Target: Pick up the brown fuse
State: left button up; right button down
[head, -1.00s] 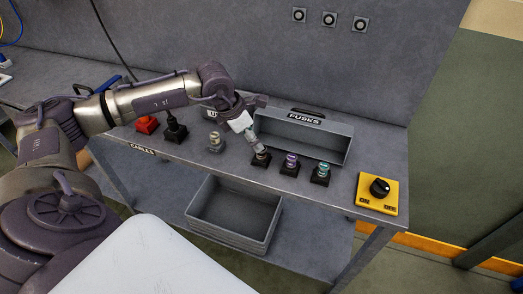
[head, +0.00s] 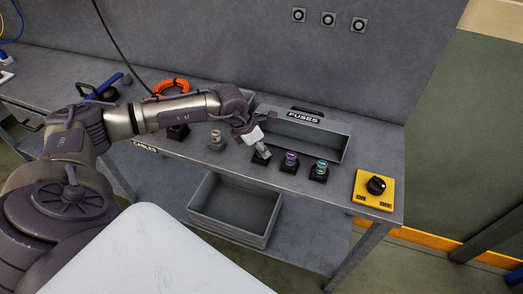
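My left gripper (head: 262,149) points down at a black fuse holder (head: 260,159) on the workbench, just left of the purple fuse. Its fingertips reach the top of that holder and cover what sits in it. I cannot make out a brown fuse there, nor whether the fingers are open or shut. A purple fuse (head: 291,158) and a teal fuse (head: 322,168) stand upright in black holders to the right. A pale beige fuse (head: 216,136) stands in a grey holder to the left. My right gripper is out of view.
A grey tray labelled FUSES (head: 318,141) stands right behind the holders. A yellow switch box (head: 374,190) sits at the bench's right end. An orange cable coil (head: 172,87) lies behind my arm. A grey bin (head: 235,208) rests on the lower shelf.

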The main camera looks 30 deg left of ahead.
pick_arm(q)
grip_shut()
jog(key=shift+w+r, duration=0.1)
jog(key=shift+r, duration=0.05)
